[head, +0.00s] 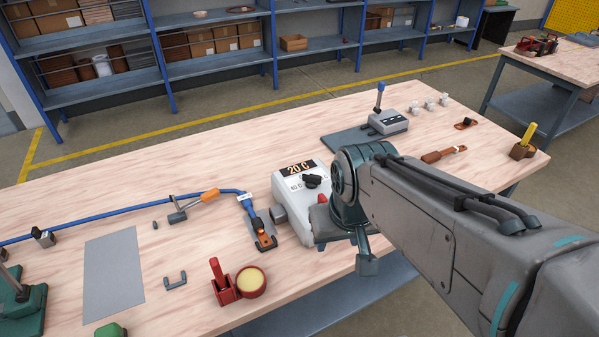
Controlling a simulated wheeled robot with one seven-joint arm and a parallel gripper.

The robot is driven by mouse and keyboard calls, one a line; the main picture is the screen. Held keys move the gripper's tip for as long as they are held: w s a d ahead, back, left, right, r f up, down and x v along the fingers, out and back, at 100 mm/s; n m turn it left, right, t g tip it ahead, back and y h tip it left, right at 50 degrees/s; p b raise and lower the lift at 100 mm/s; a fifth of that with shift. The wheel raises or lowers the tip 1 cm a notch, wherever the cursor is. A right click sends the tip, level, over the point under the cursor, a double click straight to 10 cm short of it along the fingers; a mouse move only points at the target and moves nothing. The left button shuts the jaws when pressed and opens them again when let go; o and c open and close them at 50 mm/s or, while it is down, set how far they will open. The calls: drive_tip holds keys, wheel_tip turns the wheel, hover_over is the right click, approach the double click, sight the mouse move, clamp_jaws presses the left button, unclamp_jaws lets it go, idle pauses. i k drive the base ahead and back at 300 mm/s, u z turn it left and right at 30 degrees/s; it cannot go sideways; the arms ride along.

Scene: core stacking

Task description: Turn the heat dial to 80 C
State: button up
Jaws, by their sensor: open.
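The heat control is a white box (292,207) near the middle of the table, with a black dial (312,182) on its sloped face. Its display (297,168) reads 20 C. A printed mark left of the dial looks like 60 C or 80 C, too small to be sure. My gripper (345,240) is at the box's right front side, below the end of my arm. One finger shows hanging over the table's front edge; the rest is partly hidden by the arm. The gripper is open and apart from the dial.
A red holder (223,282) and a round yellow-topped pot (251,281) stand in front. A grey lever device (388,120) stands behind my arm. The table's back left is clear.

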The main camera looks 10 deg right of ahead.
sight(312, 181)
drive_tip(key=k, duration=1.3)
drive_tip(key=z, duration=0.6)
drive_tip(key=i, duration=1.5)
drive_tip(key=u, duration=0.55)
